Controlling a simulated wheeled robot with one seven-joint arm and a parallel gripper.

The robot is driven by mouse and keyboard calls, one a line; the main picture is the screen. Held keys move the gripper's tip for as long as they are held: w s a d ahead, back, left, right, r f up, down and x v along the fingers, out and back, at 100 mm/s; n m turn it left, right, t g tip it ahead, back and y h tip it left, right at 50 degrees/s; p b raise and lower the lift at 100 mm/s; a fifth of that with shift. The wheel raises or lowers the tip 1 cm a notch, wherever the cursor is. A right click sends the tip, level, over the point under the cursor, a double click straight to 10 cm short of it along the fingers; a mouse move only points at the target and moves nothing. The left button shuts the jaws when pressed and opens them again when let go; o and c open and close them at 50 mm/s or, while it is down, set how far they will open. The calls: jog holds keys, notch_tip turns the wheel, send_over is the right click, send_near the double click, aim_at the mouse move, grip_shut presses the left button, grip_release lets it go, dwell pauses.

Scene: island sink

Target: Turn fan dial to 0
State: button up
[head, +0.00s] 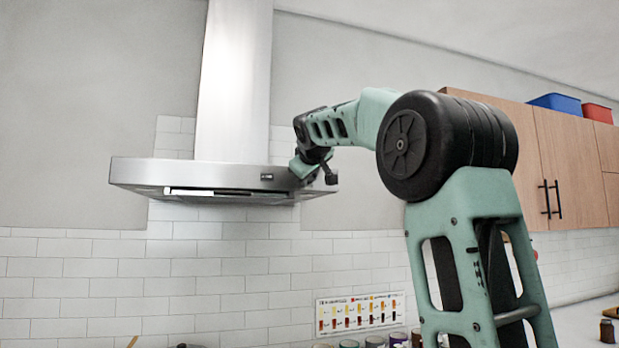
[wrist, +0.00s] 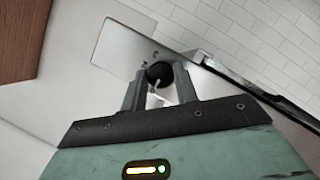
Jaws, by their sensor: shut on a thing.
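The fan dial (wrist: 158,73) is a round black knob on the metal face of the range hood (wrist: 118,48). In the wrist view my gripper (wrist: 160,70) has one finger on each side of the dial and is shut on it. A thin pale line shows by the knob's lower edge; I cannot read its setting. Small dark marks are on the metal beside the knob. In the head view my gripper (head: 304,166) is at the right end of the hood (head: 150,170), and the dial cannot be made out there.
The hood's chimney (head: 233,80) rises to the left of my gripper. Wooden cabinets (head: 565,150) with blue (head: 556,103) and red (head: 598,113) boxes on top are at the right. A chart (head: 360,312) and several jars stand low by the tiled wall.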

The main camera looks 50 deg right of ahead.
jog(key=o, duration=1)
jog(key=shift+c, duration=0.2)
jog(key=shift+s+a, duration=0.1)
jog(key=b+v, duration=0.5)
jog(key=v, duration=1.2)
jog(key=shift+s, duration=0.1)
